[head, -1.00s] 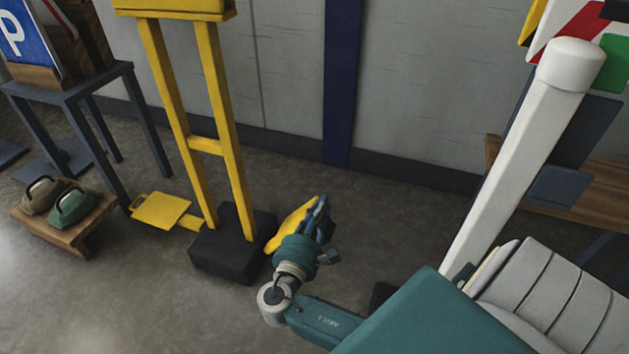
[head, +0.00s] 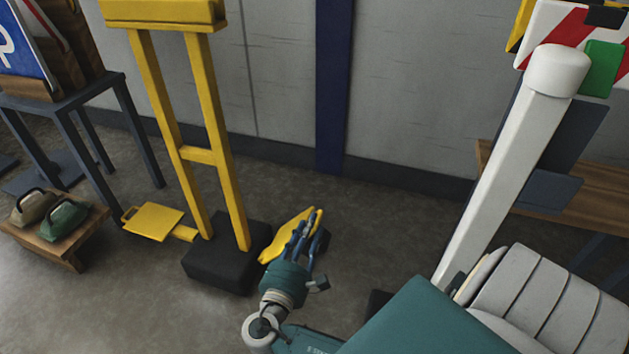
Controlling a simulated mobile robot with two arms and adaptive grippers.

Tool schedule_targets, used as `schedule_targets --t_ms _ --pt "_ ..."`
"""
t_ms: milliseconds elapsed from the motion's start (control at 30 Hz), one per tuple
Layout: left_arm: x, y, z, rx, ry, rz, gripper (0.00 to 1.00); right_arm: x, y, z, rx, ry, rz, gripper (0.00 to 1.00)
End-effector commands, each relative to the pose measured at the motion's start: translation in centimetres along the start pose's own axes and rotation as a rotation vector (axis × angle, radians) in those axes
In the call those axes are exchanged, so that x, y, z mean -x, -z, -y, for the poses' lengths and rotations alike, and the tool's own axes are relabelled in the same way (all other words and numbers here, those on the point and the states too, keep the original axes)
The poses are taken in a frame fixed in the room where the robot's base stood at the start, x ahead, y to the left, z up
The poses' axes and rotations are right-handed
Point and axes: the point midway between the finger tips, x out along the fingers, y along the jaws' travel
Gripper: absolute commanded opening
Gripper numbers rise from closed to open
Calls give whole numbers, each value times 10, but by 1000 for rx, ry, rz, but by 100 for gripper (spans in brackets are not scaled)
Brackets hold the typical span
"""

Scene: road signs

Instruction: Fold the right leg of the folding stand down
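The folding stand is a yellow frame (head: 216,157) of two posts, standing on a black base block (head: 220,262). Its left leg (head: 155,221), a yellow plate with a handle, lies out low to the left of the base. Its right leg (head: 279,246), a yellow plate, is tilted up to the right of the base. My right gripper (head: 305,229) has its blue fingers over this right leg, overlapping it in view. Whether the fingers are closed on it is hard to tell. My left gripper is not in view.
A low wooden stand (head: 72,254) with two bags is at the left, below a grey table (head: 75,96). A blue pillar (head: 333,90) and grey wall are behind. A wooden bench (head: 570,205) stands at the right. Floor is clear in front of the base.

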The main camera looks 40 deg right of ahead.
Motion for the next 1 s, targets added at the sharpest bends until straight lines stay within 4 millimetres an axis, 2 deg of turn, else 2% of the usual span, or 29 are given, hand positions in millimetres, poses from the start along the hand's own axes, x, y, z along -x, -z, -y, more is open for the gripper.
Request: schedule_targets --t_ms 33,200,400,1000 --pt "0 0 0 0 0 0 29 14 1 0 -1 2 -4 29" --pt "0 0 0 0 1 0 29 46 -1 1 0 3 0 29" --pt "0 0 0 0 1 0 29 68 -2 1 2 2 4 29" --pt "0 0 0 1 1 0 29 71 -2 1 2 1 5 29"
